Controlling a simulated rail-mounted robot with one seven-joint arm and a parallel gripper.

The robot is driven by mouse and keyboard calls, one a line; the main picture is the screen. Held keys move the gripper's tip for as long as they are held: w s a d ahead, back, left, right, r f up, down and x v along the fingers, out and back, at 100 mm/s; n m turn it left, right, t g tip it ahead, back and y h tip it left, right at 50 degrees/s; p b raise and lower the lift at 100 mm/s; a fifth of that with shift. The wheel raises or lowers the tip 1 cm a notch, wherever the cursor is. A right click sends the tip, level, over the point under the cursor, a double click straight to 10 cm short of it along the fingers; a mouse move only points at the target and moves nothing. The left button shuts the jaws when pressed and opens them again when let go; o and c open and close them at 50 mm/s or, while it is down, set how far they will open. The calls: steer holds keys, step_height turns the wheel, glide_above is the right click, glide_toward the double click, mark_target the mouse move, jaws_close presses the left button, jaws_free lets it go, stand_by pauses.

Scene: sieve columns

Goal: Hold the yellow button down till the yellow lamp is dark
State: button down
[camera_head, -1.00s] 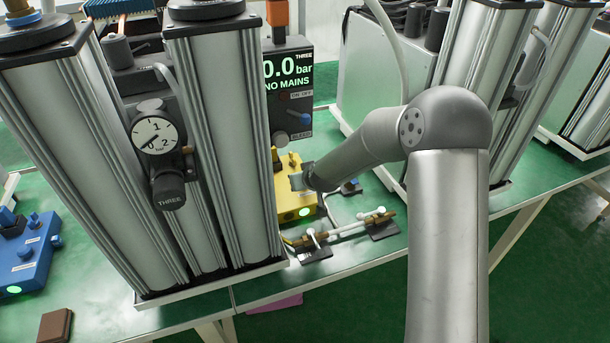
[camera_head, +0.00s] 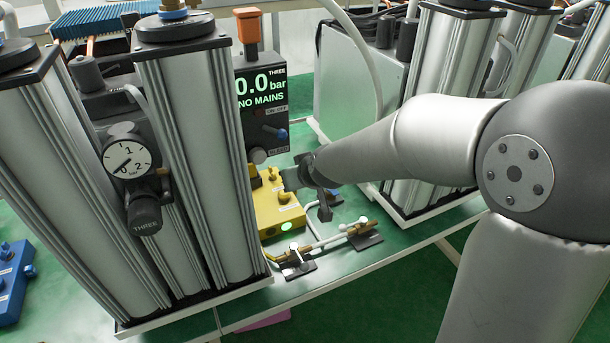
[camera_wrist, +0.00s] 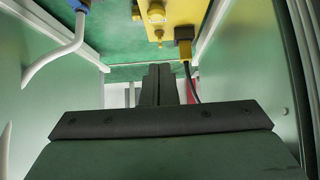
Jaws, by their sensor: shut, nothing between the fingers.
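The yellow box (camera_head: 268,211) stands on the green bench, right of column THREE. A round lamp (camera_head: 289,226) on its front glows pale green. Yellow knob-like parts stick up from its top, one nearer the front (camera_head: 283,197); I cannot tell for certain which is the button. My gripper (camera_head: 324,212) is shut and empty, just right of the box and apart from its knobs. In the wrist view its dark fingers (camera_wrist: 159,70) are together below the yellow box (camera_wrist: 196,10), with a yellow knob (camera_wrist: 159,35) ahead of them.
Tall column THREE (camera_head: 195,140) stands close left of the box. A dark panel (camera_head: 262,100) behind reads 0.0 bar, NO MAINS. A pipe with valves (camera_head: 325,241) lies in front. A black cable (camera_wrist: 191,80) leaves the box. A blue box (camera_head: 14,285) is far left.

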steer(key=shift+p+v, duration=2.25)
steer(key=shift+v, duration=0.7)
steer(key=shift+a, duration=0.1)
steer(key=s+d+m+g+h, duration=0.1)
steer(key=s+d, duration=0.3)
steer(key=s, duration=0.4)
steer(key=s+d+f+m+g+h, duration=0.1)
steer(key=s+d+g, duration=0.3)
steer(key=s, duration=0.5)
steer(key=s+d+m+g+h, duration=0.1)
steer(key=s+d+m+g, duration=0.1)
steer(key=s, duration=0.6)
steer(key=d+g, duration=0.1)
steer(key=d, duration=0.1)
steer(key=shift+s+d+f+h, duration=0.2)
steer(key=shift+d+h, duration=0.1)
steer(key=shift+d, duration=0.1)
steer(key=shift+w, duration=0.15)
